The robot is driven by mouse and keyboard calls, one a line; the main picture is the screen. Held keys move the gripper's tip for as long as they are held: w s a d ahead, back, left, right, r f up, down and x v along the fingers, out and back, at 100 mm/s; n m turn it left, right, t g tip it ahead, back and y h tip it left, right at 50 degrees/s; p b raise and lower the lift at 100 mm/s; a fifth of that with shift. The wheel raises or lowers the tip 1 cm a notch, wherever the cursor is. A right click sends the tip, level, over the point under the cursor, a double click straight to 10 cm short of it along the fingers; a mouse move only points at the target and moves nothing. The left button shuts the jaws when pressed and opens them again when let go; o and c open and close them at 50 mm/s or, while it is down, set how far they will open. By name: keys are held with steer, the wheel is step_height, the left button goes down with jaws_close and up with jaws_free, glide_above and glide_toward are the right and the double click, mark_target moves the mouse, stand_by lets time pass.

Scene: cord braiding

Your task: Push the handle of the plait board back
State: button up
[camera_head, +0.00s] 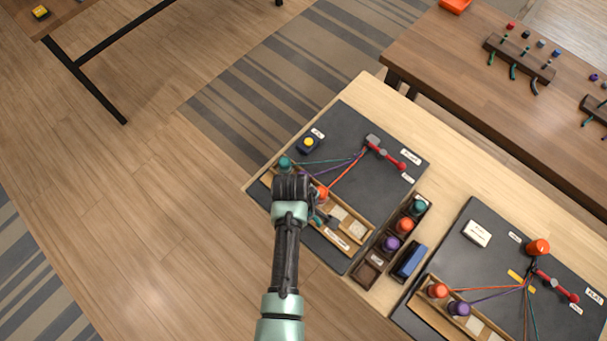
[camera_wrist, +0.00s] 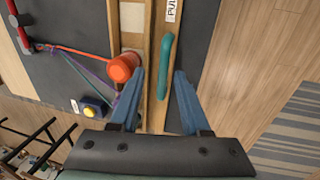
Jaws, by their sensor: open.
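The dark plait board (camera_head: 375,200) lies on the light wooden table, with a wooden-edged tray along its near side. In the wrist view its teal handle (camera_wrist: 166,60) is a bar on the tray's outer wall, beside a label starting "PU". My gripper (camera_wrist: 159,70) is open, its blue fingers on either side of the handle's line; contact cannot be told. In the head view my gripper (camera_head: 328,219) is over the tray and the handle is hard to make out. An orange bobbin (camera_head: 321,193) stands in the tray and also shows in the wrist view (camera_wrist: 122,69).
Cords run to a red clamp (camera_head: 388,153). A teal bobbin (camera_head: 285,162) and yellow-button box (camera_head: 308,144) are near the left end. A bobbin rack (camera_head: 368,272), blue block (camera_head: 409,261) and second board (camera_head: 465,235) lie right. Open floor lies left.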

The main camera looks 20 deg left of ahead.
step_height(320, 180, up, 11)
steer(key=s, duration=0.2)
steer(key=shift+a+r+b, duration=0.2)
steer(key=shift+a+b, duration=0.1)
steer(key=shift+a, duration=0.1)
stand_by(0.3)
